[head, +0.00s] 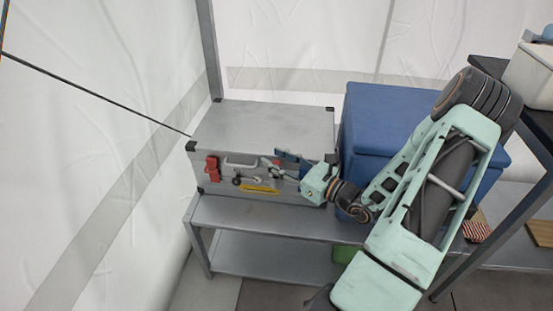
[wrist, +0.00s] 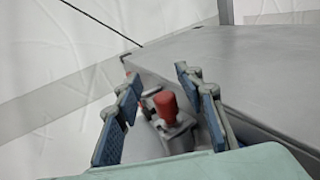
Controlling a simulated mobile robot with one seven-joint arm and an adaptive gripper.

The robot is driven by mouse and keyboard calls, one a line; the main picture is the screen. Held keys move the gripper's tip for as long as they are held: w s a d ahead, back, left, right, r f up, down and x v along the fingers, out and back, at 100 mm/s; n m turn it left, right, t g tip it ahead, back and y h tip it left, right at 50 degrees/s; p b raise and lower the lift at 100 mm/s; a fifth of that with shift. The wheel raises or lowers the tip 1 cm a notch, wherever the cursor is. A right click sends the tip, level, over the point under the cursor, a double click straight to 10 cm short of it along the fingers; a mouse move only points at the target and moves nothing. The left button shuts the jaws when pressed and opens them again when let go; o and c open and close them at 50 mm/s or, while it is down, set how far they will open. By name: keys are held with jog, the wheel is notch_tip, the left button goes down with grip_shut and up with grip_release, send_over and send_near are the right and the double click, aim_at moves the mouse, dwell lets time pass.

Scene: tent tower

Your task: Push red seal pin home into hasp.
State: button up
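A grey metal case (head: 262,122) lies on a shelf, with a handle, hardware and a yellow label on its front. In the wrist view the red seal pin (wrist: 166,104) stands up from grey metal hardware that looks like the hasp (wrist: 180,134), in the space between my fingers. My gripper (wrist: 158,75) is open, with a blue-padded finger on each side of the pin and visible gaps to both. How deep the pin sits cannot be told.
A red latch (head: 211,168) is on the left of the case front. A blue box (head: 375,120) stands right of the case, behind my arm. The grey shelf (head: 235,212) has a bare strip before the case.

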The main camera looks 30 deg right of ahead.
jog(key=v, duration=1.2)
